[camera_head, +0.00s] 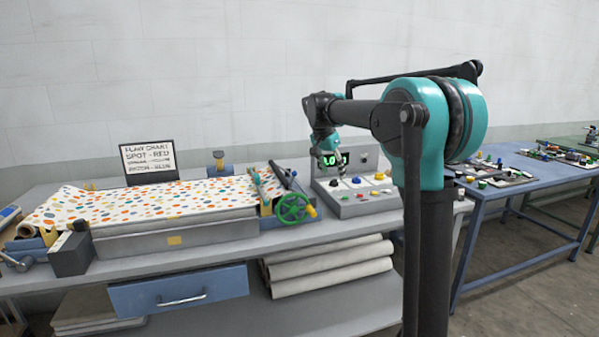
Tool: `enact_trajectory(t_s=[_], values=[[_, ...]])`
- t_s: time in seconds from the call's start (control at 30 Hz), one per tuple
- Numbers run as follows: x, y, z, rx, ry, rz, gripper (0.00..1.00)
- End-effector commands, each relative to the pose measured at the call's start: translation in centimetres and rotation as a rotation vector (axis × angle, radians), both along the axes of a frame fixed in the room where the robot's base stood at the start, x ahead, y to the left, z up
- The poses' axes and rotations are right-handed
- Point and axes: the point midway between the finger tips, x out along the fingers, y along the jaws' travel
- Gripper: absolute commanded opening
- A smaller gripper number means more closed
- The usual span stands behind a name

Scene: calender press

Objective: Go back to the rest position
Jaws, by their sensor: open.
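My gripper (338,172) hangs at the end of my teal and black arm, pointing down over the control panel (355,208). It is small in the view, and it looks open with nothing held. I cannot tell whether the fingertips touch the panel.
The calender press carries spotted fabric (150,205) and has a green handwheel (292,208). A sign (149,162) stands behind it. A blue drawer (180,291) is shut below. Fabric rolls (330,270) lie on the shelf. A blue table (530,172) stands at right.

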Motion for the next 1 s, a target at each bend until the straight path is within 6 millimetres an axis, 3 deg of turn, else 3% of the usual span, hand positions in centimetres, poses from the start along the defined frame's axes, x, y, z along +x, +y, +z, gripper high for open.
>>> enact_trajectory(t_s=[0.37,0.57,0.67,0.77,1.0], values=[[-4.0,-2.0,-3.2,0.008,0.022,0.097,0.55],[-8.0,-3.6,-6.4,0.017,0.036,0.188,0.55],[-11.1,-4.6,-8.8,0.022,0.044,0.251,0.55],[-15.5,-5.7,-12.0,0.026,0.048,0.335,0.55],[-28.2,-7.6,-21.0,0.027,0.04,0.565,0.55]])
